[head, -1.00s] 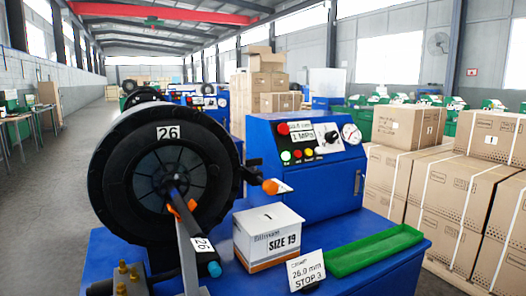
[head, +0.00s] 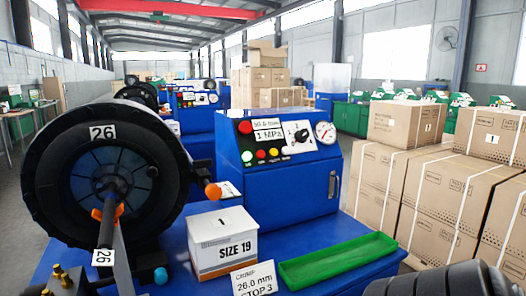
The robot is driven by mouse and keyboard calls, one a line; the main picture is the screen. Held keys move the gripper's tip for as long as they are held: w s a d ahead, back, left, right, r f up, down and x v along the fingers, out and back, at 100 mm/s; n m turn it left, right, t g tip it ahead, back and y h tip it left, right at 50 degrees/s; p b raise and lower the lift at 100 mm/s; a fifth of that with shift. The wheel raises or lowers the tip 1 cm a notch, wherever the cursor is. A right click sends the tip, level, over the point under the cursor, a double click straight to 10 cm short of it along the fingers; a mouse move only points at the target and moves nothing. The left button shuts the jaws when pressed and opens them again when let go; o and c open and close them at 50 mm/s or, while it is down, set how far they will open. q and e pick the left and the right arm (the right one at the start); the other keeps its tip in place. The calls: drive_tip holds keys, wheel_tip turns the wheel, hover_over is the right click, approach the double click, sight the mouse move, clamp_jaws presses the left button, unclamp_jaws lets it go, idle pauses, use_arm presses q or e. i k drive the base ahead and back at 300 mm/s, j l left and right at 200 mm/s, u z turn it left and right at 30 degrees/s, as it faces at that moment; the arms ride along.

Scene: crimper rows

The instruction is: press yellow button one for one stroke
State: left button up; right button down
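The yellow button (head: 273,152) is a small round button in a row on the front panel of the blue control box (head: 290,187). Nothing touches or covers the yellow button. A larger red button (head: 245,127), a black knob (head: 302,135) and a round gauge (head: 325,132) are higher on the panel. Neither of my grippers shows.
A big black crimper head (head: 48,165) marked 26 stands left of the control box, with an orange-tipped lever (head: 212,191) between. A white SIZE 19 box (head: 222,243), a sign card (head: 254,279) and a green tray (head: 338,259) are in front. Strapped cartons (head: 410,124) stand right.

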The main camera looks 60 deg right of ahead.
sight(274, 152)
drive_tip(key=k+l+u, duration=0.15)
drive_tip(key=l, duration=0.25)
drive_tip(key=k+l+u, duration=0.15)
drive_tip(key=k+l, duration=0.3)
drive_tip(key=l, duration=0.2)
drive_tip(key=k+l, duration=0.2)
drive_tip(key=l, duration=0.1)
